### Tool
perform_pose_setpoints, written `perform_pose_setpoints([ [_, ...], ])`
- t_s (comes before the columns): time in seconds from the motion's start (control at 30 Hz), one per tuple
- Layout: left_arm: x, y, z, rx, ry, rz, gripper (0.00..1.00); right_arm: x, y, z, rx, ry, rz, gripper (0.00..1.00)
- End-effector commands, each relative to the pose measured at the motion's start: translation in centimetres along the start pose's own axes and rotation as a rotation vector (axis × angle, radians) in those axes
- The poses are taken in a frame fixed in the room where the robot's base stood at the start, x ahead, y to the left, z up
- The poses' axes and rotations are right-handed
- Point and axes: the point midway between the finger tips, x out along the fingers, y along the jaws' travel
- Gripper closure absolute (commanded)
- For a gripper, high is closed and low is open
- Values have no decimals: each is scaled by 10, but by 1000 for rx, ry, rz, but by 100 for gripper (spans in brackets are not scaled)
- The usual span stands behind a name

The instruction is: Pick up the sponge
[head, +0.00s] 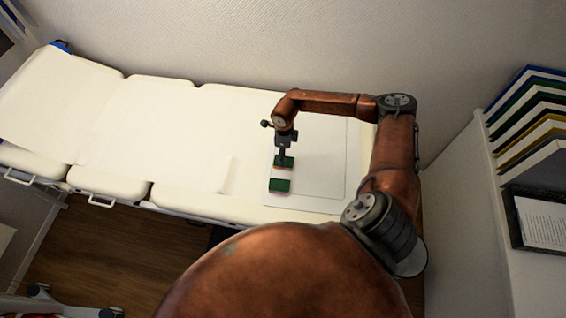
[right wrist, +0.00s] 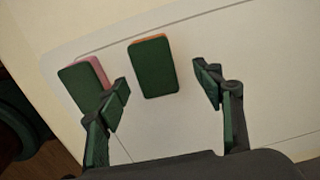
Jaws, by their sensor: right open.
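Two sponges with dark green tops lie on a white board (head: 318,178). The farther sponge (head: 284,161) has an orange underside in the right wrist view (right wrist: 153,68). The nearer sponge (head: 279,185) has a pink underside in the right wrist view (right wrist: 80,88). My right gripper (head: 283,153) points down over the farther sponge. In the right wrist view its open fingers (right wrist: 160,76) frame the orange sponge, with nothing held. The left finger overlaps the pink sponge's edge in that view; I cannot tell if they touch. My left gripper is not in view.
The board lies on a cream padded couch (head: 140,135) against the wall. The couch's left part is clear. A shelf unit with several binders (head: 528,112) and a black tray with papers (head: 545,222) stands at the right.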

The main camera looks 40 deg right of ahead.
Motion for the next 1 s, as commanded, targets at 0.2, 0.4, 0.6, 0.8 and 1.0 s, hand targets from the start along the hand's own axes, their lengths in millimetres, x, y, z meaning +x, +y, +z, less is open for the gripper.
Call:
perform_pose_setpoints([
  [0.2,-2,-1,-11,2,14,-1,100,27,8,0,3,1,4,39],
  [0.4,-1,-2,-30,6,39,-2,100,48,7,0,5,-1,2,39],
  [0.6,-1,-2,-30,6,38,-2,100,48,7,-1,5,-2,2,40],
  [0.8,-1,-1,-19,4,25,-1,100,48,7,-1,5,-2,2,54],
  [1.0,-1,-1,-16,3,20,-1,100,48,7,-1,6,-2,2,67],
])
